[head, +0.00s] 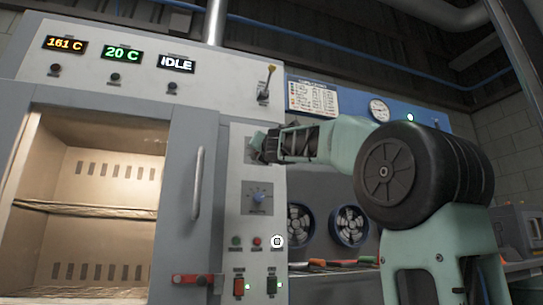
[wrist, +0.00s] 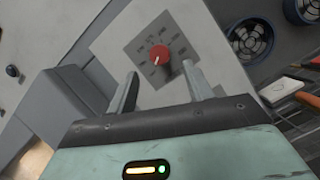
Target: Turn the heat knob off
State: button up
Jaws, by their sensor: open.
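A red round knob (wrist: 160,54) sits on a grey square dial plate (wrist: 138,48) with printed marks around it, in the wrist view. A white pointer line on the knob runs toward the lower left of that picture. The lettering is too small to read. My gripper (wrist: 160,70) is open, with one finger to each side below the knob and nothing between them. The gap to the knob is hard to judge. In the head view my gripper (head: 256,147) is at the upper control panel (head: 235,185) and hides the red knob.
A blue knob (head: 258,198) is just below my gripper, with small buttons and switches under it. A lever (head: 267,85) stands above. An oven-like chamber with a door handle (head: 197,185) is at left. Displays read 161 C, 20 C and IDLE. Two fans (head: 299,224) are at right.

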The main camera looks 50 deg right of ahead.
jog(key=b+v, duration=0.6)
jog(key=v, duration=0.5)
jog(key=shift+s+a, duration=0.2)
jog(key=shift+s, duration=0.1)
jog(key=shift+f, duration=0.1)
